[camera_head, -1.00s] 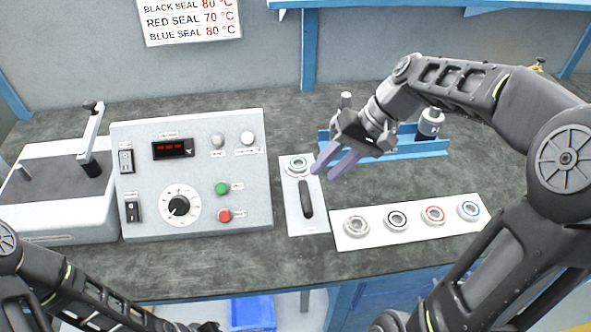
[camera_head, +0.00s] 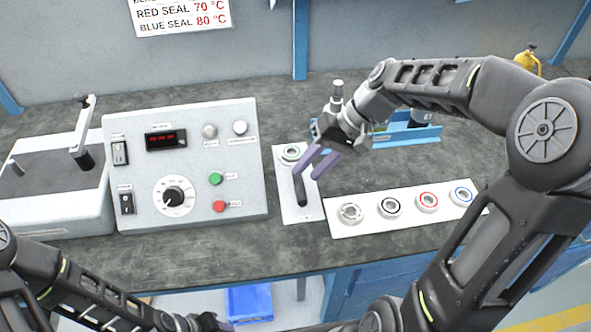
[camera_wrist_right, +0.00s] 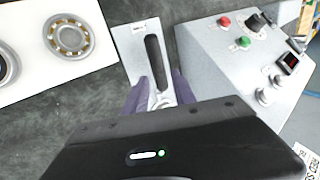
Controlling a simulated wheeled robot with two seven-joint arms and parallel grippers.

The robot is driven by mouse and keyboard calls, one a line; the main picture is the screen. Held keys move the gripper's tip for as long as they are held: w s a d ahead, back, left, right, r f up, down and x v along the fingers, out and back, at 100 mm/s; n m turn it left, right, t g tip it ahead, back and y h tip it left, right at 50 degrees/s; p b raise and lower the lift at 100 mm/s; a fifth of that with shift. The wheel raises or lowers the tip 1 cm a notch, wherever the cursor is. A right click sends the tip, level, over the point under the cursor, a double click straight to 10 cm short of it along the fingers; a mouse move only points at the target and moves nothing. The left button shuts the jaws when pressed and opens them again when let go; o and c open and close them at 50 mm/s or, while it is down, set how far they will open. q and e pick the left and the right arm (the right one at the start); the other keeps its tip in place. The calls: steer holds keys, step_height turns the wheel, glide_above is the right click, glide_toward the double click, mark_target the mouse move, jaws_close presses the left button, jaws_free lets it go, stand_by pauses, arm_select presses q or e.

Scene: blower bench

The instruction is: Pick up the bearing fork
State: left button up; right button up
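The bearing fork (camera_head: 301,189) has a black handle and lies on a pale plate (camera_head: 287,208) at the middle of the bench. The gripper body hides part of the fork there. My left gripper (camera_head: 207,322) is at the bottom edge, its fingers unclear.
A control box (camera_head: 243,195) with buttons and a dial stands left of the plate. A white strip (camera_head: 375,229) with several bearings lies to the right. A blue fixture (camera_head: 408,135) stands behind my right gripper. The bench front is clear.

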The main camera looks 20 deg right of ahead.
mark_target(301, 178)
steer(key=x, duration=0.3)
steer(key=shift+w+a+f, duration=0.1)
steer(key=shift+w+f, duration=0.05)
steer(key=shift+f, duration=0.2)
steer(key=shift+c, duration=0.3)
jaws_close()
stand_by(0.4)
